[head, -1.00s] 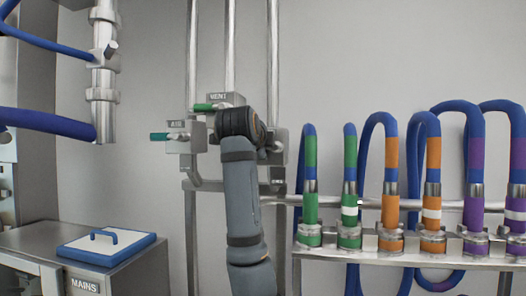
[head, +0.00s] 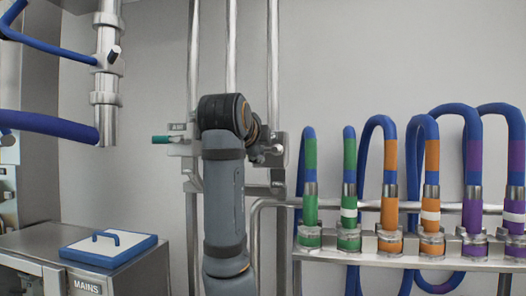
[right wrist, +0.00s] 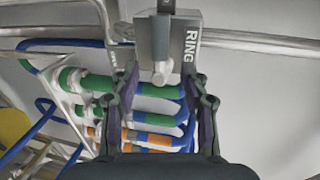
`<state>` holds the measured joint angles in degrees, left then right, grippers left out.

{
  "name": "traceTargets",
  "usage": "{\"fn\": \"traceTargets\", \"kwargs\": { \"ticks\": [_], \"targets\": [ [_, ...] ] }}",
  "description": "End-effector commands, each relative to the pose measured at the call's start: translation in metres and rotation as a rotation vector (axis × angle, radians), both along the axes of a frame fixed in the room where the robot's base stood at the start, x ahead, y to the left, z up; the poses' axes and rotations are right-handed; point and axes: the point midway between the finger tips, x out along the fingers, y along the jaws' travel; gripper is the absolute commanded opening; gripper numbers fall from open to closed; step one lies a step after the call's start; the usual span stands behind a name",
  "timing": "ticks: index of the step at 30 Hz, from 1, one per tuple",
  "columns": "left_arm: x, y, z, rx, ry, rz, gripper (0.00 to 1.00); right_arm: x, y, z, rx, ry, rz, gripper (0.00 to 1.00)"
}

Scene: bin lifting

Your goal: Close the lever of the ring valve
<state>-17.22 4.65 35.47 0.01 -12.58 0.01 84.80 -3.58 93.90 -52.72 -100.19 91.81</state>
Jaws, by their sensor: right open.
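The ring valve shows in the right wrist view as a grey box labelled RING (right wrist: 191,42). A dark grey bar (right wrist: 160,38) stands in front of the box, with a pale rounded piece (right wrist: 161,74) below it; I cannot tell for certain which is the lever. My right gripper (right wrist: 160,75) is open, its fingers either side of the pale piece. I cannot tell whether they touch it. In the head view my right wrist covers much of the valve area and hides most of the gripper. My left gripper is not in view.
A valve with a green lever (head: 161,139) sits left of my wrist. Vertical steel pipes (head: 231,45) rise behind it. Hoses with green, orange and purple bands (head: 390,152) stand on a rack to the right. A MAINS cabinet (head: 130,275) with a blue-edged lid (head: 108,248) stands lower left.

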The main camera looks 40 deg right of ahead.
Motion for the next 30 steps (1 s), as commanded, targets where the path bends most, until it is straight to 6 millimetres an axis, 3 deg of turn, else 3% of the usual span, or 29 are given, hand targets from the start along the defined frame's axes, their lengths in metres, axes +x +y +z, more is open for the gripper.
{"fn": "traceTargets", "kwargs": {
  "ticks": [3, 9, 26, 28, 30],
  "targets": [
    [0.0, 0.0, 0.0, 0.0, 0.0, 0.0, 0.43, -0.017, 0.022, 0.005, 0.001, -0.001, 0.006, 0.45],
    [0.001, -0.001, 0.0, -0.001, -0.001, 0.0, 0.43, -0.035, 0.042, 0.01, 0.001, 0.0, 0.003, 0.45],
    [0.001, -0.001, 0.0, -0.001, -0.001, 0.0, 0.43, -0.039, 0.045, 0.011, 0.001, 0.002, 0.0, 0.45],
    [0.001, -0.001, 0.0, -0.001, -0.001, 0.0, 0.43, -0.036, 0.044, 0.007, -0.003, 0.013, 0.003, 0.45],
    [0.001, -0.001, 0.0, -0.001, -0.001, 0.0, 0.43, -0.025, 0.043, -0.01, -0.023, 0.058, 0.022, 0.45]
  ]
}}
